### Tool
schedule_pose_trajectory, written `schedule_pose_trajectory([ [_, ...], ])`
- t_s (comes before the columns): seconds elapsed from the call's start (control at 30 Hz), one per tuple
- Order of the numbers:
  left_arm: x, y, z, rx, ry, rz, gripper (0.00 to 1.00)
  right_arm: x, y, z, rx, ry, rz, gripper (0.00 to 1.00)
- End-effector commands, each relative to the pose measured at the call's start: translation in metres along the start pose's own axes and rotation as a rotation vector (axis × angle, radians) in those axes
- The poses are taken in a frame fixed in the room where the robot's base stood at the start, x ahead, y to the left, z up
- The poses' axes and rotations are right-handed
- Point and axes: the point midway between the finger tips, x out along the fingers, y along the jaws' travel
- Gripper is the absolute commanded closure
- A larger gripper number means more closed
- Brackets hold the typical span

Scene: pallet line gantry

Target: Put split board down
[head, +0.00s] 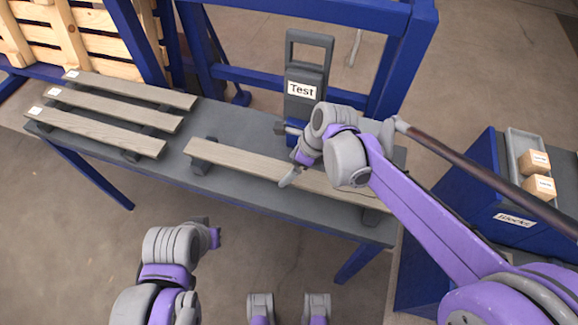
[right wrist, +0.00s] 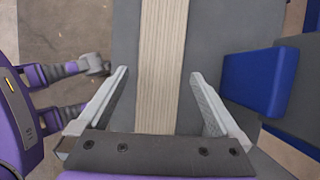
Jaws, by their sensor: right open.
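A long pale wooden board (head: 238,160) lies across two dark supports on the grey bench, in front of the test device. A thin dark line shows near its right part, but I cannot tell for sure that it is a split. My right gripper (head: 290,158) is over the board's middle, which is partly hidden by the arm. In the right wrist view its open fingers (right wrist: 160,72) stand on either side of the board (right wrist: 162,40), with gaps to both edges. My left gripper (head: 214,236) is off the bench's front edge; its fingers are too unclear to read.
Three labelled boards (head: 110,112) lie on supports at the bench's left end. The test device (head: 306,88) stands behind the board. A blue stand on the right carries a grey tray (head: 515,150) with wooden blocks (head: 540,187). Blue gantry posts (head: 405,60) rise behind the bench.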

Motion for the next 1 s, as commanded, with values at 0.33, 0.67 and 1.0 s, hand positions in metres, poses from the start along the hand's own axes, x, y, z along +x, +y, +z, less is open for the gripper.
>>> schedule_pose_trajectory([
  [0.33,-0.008,0.000,-0.005,0.000,0.003,0.000,1.00,-0.074,0.000,0.000,0.001,0.000,0.000,0.00],
  [0.67,-0.010,0.000,-0.007,0.000,0.004,0.000,1.00,-0.107,0.000,0.000,0.000,0.000,0.000,0.00],
  [1.0,-0.010,0.000,-0.007,0.000,0.004,0.000,1.00,-0.110,0.015,-0.031,-0.265,0.041,-0.058,0.00],
])
